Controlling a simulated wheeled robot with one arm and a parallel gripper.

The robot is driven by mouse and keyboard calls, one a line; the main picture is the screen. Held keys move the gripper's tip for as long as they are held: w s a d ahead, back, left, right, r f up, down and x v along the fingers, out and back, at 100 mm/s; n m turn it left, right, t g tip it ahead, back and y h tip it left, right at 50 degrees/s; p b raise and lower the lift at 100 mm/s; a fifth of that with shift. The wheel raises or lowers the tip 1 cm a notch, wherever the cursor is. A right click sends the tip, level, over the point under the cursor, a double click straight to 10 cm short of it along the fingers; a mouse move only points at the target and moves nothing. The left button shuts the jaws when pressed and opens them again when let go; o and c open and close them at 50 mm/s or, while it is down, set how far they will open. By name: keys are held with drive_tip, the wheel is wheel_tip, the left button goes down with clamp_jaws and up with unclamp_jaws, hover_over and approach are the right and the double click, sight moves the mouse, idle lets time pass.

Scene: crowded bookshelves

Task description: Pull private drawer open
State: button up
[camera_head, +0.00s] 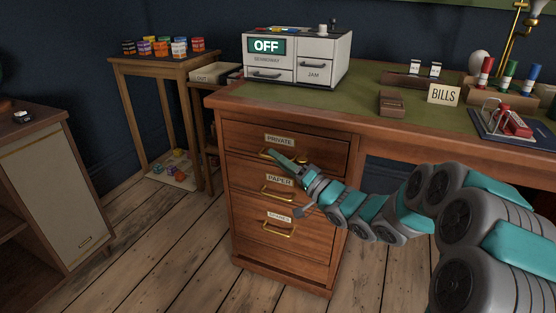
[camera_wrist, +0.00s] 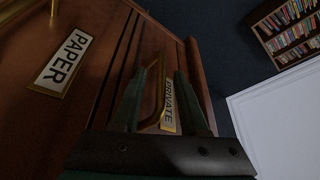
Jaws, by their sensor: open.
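The private drawer (camera_head: 318,152) is the top drawer of the wooden desk and looks closed. Its PRIVATE label (camera_head: 279,141) sits above a brass handle, and the label also shows sideways in the wrist view (camera_wrist: 169,103). My gripper (camera_head: 276,158) is at this handle. In the wrist view the open fingers (camera_wrist: 165,95) lie on either side of the brass handle (camera_wrist: 157,98). I cannot tell whether they touch it. My arm hides part of the drawers below.
The paper drawer (camera_head: 308,184) and a third labelled drawer (camera_head: 310,230) lie below, with brass handles. A white box marked OFF (camera_head: 330,55) and a BILLS sign (camera_head: 443,95) stand on the desk. A cabinet (camera_head: 50,190) stands left. The wooden floor (camera_head: 180,255) before the desk is clear.

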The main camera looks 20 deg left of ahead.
drive_tip(key=shift+w+a, duration=0.1)
drive_tip(key=shift+a, duration=0.05)
clamp_jaws()
idle(0.4)
idle(1.0)
